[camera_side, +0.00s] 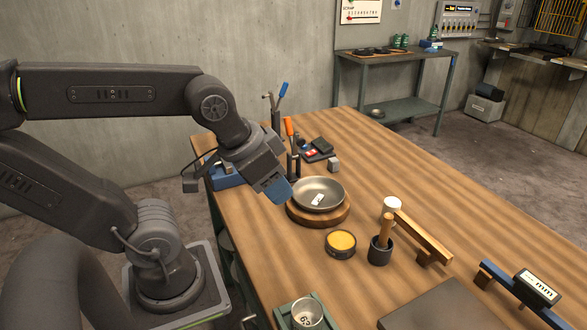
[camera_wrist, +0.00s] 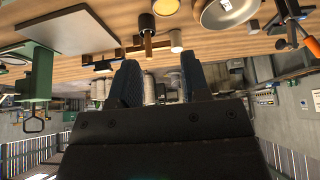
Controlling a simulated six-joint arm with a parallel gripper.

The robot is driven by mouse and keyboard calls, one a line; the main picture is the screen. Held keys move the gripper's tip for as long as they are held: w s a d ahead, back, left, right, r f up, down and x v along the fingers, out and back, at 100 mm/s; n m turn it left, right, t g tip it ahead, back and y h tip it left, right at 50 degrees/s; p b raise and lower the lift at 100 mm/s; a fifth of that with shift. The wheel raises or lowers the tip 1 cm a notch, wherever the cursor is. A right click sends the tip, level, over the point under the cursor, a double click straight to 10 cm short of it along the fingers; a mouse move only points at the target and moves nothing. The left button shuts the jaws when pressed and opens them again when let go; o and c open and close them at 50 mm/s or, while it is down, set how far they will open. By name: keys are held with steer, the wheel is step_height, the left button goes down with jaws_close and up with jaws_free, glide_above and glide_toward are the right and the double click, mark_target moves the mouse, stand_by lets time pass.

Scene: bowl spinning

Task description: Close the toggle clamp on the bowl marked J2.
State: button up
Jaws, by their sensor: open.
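A grey metal bowl (camera_side: 322,186) sits on a round wooden base (camera_side: 330,217). It carries a small white label whose marking I cannot read; the bowl also shows in the wrist view (camera_wrist: 216,17). A toggle clamp with an orange handle (camera_side: 289,126) stands just behind the bowl, handle raised; its orange handle is at the right of the wrist view (camera_wrist: 312,46). A second clamp with a blue handle (camera_side: 283,89) stands farther back, also raised. My gripper (camera_side: 277,192) hangs left of the bowl, apart from both clamps. Its blue fingers are spread and empty (camera_wrist: 160,78).
A metal cup (camera_side: 306,313) is at the front edge. The table's far right (camera_side: 400,170) is clear.

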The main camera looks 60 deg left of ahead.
mark_target(294, 140)
steer(key=shift+c, duration=0.4)
